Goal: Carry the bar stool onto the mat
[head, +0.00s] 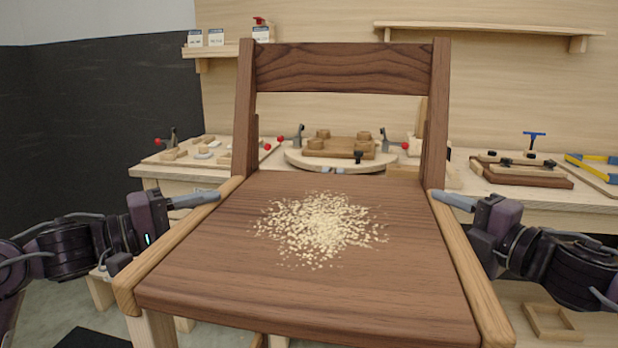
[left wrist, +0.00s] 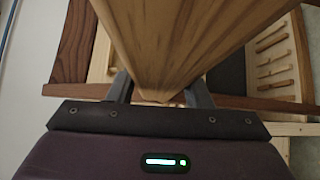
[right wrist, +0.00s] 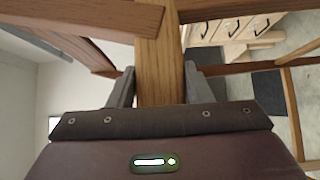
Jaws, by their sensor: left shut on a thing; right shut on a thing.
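The bar stool (head: 330,290) fills the middle of the head view, upright, with a dark wood seat, a dark backrest and lighter side rails. A patch of pale wood shavings (head: 322,228) lies on its seat. My left gripper (head: 205,198) is shut on the left side rail; the left wrist view shows the light wood (left wrist: 165,45) between its fingers. My right gripper (head: 447,200) is shut on the right side rail, and the right wrist view shows that wood (right wrist: 158,75) between its fingers. A dark flat patch (head: 92,339), perhaps the mat, shows at the lower left. The stool's feet are hidden.
A workbench (head: 560,205) runs behind the stool, bearing wooden jigs, a round fixture (head: 300,158) and clamps. A wall shelf (head: 490,29) is at the upper right. A small wooden frame (head: 551,322) lies on a light surface at the lower right. Grey floor shows at the left.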

